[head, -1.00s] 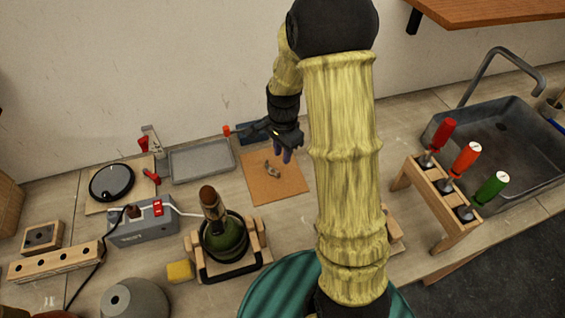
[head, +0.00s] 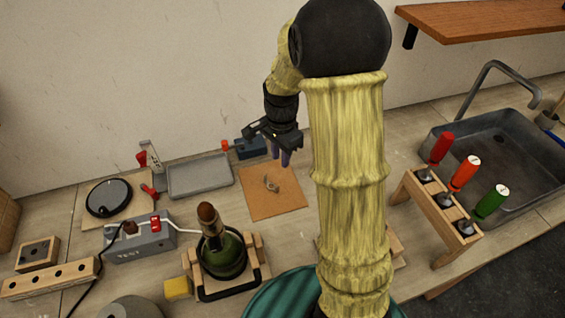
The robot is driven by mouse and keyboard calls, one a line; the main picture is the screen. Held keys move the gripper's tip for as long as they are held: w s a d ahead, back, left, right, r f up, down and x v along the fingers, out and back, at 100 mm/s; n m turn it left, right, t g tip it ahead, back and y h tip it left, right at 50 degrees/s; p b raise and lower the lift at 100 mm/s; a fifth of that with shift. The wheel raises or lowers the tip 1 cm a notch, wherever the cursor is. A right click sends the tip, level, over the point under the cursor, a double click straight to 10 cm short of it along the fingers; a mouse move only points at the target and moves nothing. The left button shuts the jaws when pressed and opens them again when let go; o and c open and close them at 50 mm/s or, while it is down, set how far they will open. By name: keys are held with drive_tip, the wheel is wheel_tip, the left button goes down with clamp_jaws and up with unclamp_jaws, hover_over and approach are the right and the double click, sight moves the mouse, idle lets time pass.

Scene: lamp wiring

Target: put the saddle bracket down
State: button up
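The saddle bracket, a small grey curved metal piece (head: 271,184), lies on the brown square mat (head: 274,205) at the middle of the bench. My gripper (head: 281,160) hangs above the far edge of the mat, pointing down, apart from the bracket. Its two purple-tipped fingers show close side by side with nothing visible between them. The gap between the fingers is too small in this view to judge.
A green bottle in a wooden cradle (head: 226,255) stands in front. A screwdriver rack (head: 437,200) and sink (head: 500,145) are at right.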

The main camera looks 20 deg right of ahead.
drive_tip(key=s+a+r+n+t, duration=0.1)
drive_tip(key=s+n, duration=0.5)
drive_tip(key=s+a+r+n+t, duration=0.1)
drive_tip(key=s+n, duration=0.6)
drive_tip(key=shift+s+a+r+t, duration=0.25)
drive_tip(key=shift+t, duration=0.05)
drive_tip(key=shift+s+r, duration=0.1)
